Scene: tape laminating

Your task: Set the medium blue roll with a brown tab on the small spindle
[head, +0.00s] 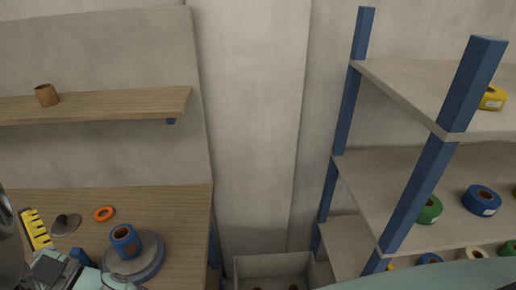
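A blue roll (125,241) with a brown core and a brown patch on its side stands at the left part of a wide grey round base (149,267) on the wooden bench. A pale hub (150,246) shows behind it; I cannot tell whether the roll is around it or beside it. Dark and pale-teal parts of my arm fill the bottom left corner. My gripper's fingers cannot be made out there, nor whether they hold anything.
An orange ring (104,213) lies behind the roll and a yellow toothed piece (35,229) at the left. A wooden shelf (95,105) with a brown roll (46,95) hangs above. A blue-post rack (405,195) with several rolls stands right; a bin (272,266) sits between.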

